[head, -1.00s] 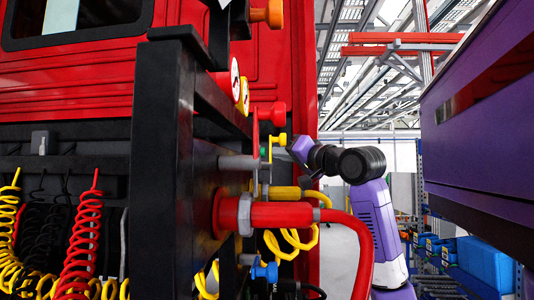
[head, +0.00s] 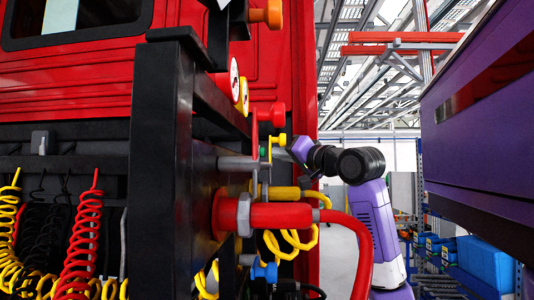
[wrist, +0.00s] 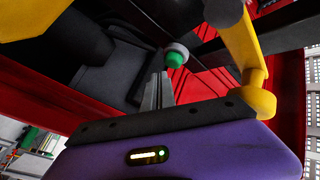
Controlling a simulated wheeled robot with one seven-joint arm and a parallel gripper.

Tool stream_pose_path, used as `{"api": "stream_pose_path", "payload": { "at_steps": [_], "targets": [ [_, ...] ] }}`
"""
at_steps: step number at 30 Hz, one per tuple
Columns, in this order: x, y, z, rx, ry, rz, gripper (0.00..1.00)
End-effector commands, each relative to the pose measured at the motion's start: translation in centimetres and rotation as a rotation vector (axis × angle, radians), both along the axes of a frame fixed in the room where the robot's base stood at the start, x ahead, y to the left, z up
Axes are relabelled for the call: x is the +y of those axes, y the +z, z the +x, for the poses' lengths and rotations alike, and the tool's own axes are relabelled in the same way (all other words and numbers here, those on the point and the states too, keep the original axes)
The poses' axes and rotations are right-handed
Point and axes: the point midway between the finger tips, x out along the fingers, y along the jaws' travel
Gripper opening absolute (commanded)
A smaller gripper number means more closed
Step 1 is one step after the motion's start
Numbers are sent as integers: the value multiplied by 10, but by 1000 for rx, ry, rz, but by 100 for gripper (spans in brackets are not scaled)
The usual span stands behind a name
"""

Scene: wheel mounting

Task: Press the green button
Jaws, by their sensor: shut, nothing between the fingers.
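The green button (wrist: 175,59) shows in the wrist view as a small green cap on a pale round collar, set by a dark housing. My gripper (wrist: 159,80) has its two grey fingers close together with nothing between them. The fingertips point up at the button and appear just below and left of it; I cannot tell if they touch. In the head view my purple wrist (head: 300,147) reaches in from the right beside the red and yellow fittings.
A yellow bar with a rounded end (wrist: 258,88) stands close to the right of the fingers. In the head view, a black frame (head: 160,150), a red hose (head: 285,215) and coiled cables (head: 83,235) crowd the left and middle. A purple body (head: 480,110) hangs at right.

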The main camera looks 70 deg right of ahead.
Motion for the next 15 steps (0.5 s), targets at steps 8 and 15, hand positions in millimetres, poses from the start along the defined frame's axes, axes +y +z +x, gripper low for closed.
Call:
{"api": "stream_pose_path", "payload": {
  "at_steps": [8,15],
  "targets": [
    [24,10,13,-1,39,-22,0],
    [25,10,12,1,38,-24,0]
  ]
}}
